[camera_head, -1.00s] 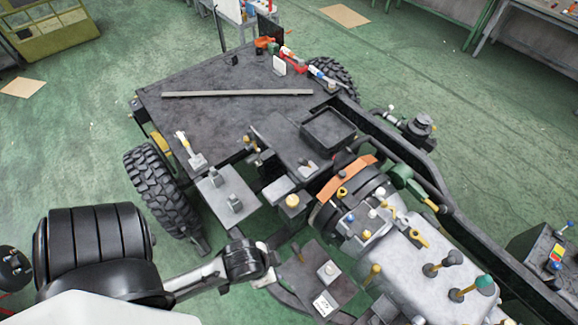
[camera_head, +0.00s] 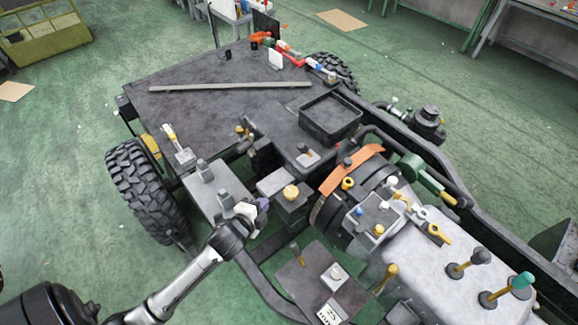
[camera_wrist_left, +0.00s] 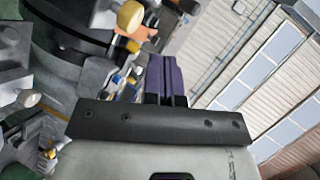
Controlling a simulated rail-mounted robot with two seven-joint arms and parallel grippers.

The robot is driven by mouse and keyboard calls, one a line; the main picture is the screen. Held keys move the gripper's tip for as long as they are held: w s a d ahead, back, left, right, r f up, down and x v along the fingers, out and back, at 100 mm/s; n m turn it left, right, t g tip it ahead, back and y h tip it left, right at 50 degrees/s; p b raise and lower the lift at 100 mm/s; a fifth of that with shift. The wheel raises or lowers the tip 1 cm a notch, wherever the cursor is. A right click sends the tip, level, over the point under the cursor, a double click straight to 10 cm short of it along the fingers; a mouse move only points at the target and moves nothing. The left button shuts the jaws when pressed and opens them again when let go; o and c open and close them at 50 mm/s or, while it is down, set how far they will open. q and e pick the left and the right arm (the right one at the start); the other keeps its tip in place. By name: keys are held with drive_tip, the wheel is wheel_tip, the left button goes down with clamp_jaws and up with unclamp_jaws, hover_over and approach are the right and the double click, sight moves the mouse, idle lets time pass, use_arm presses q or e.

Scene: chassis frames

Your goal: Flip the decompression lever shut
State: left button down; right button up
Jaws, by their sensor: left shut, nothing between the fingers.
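My left gripper (camera_head: 262,207) reaches in from the lower left of the head view. The fingers also show in the left wrist view (camera_wrist_left: 166,78), pressed together. I cannot tell for sure which control is the decompression lever. A yellow-handled lever (camera_head: 437,234) lies on the grey engine housing (camera_head: 440,270), well right of the gripper. Another lever (camera_head: 170,138) with a yellow tip stands at the deck's left edge. My right gripper is out of view.
A dark deck (camera_head: 200,115) carries a long bar (camera_head: 230,86) and a black tray (camera_head: 330,117). Teal and black knobs rise from the engine housing.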

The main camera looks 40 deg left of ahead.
use_arm(q)
drive_tip(key=shift+w+a+f+m+t+h+b, duration=1.45)
drive_tip(key=shift+w+a+f+m+h+b, duration=0.45)
drive_tip(key=shift+m+b, duration=2.55)
drive_tip(key=shift+w+a+f+m+t+h+b, duration=1.85)
drive_tip(key=shift+m+b, duration=1.75)
drive_tip(key=shift+m, duration=1.75)
drive_tip(key=shift+w+a+f+m+t+h+b, duration=1.35)
drive_tip(key=shift+w+a+m+h+b, duration=0.95)
drive_tip(key=shift+m+b, duration=2.15)
drive_tip(key=shift+s+f+m+g+p, duration=0.15)
drive_tip(key=shift+m+g+p, duration=0.1)
drive_tip(key=shift+m+p, duration=0.25)
approach(306, 150)
wheel_tip(306, 150, up, 3)
drive_tip(key=w, duration=0.3)
drive_tip(key=shift+x, duration=0.75)
drive_tip(key=shift+w+f, duration=0.1)
